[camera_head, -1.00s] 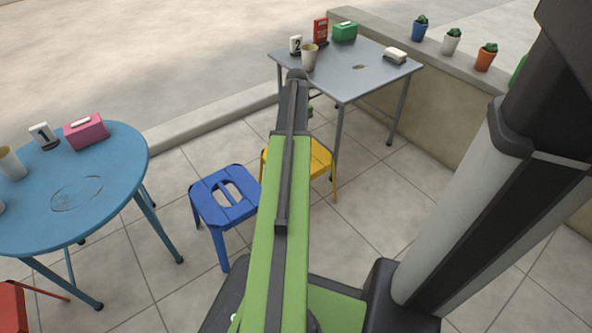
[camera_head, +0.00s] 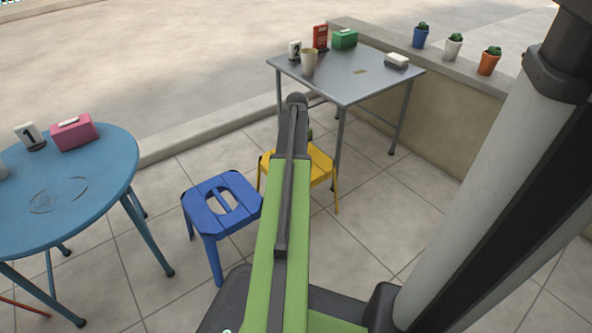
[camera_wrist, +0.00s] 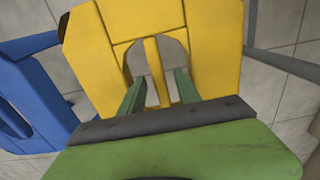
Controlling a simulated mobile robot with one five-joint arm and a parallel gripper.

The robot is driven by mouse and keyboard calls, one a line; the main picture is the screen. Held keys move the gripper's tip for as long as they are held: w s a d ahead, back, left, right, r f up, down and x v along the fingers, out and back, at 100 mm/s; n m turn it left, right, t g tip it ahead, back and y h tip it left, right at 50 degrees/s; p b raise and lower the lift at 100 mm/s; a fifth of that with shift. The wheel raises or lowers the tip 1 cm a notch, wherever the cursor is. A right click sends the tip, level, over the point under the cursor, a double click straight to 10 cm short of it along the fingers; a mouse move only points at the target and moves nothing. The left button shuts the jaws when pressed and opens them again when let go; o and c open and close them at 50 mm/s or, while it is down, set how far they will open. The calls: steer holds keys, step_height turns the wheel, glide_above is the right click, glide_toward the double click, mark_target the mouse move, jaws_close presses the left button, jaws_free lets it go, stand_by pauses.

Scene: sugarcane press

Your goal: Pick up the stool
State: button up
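The yellow stool (camera_head: 321,165) stands on the tiles beside the grey table, partly hidden behind my arm in the head view. In the wrist view, the yellow stool's seat (camera_wrist: 212,40) fills the upper middle, with an oval opening split by a narrow yellow bar. My gripper (camera_wrist: 160,76) is open, its two green fingers apart and pointing at the opening, one on each side of the bar in the picture. I cannot tell whether the fingertips are inside the opening. A blue stool (camera_head: 206,204) stands just left of the yellow one and shows at the wrist view's left edge (camera_wrist: 38,82).
The grey table (camera_head: 375,82) stands behind the yellow stool, with a cup, cards and boxes on it. A round blue table (camera_head: 100,195) is at left. A low wall (camera_head: 445,115) with potted cacti runs at right. Tiles right of the yellow stool are clear.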

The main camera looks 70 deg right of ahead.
jaws_close()
stand_by(1.2)
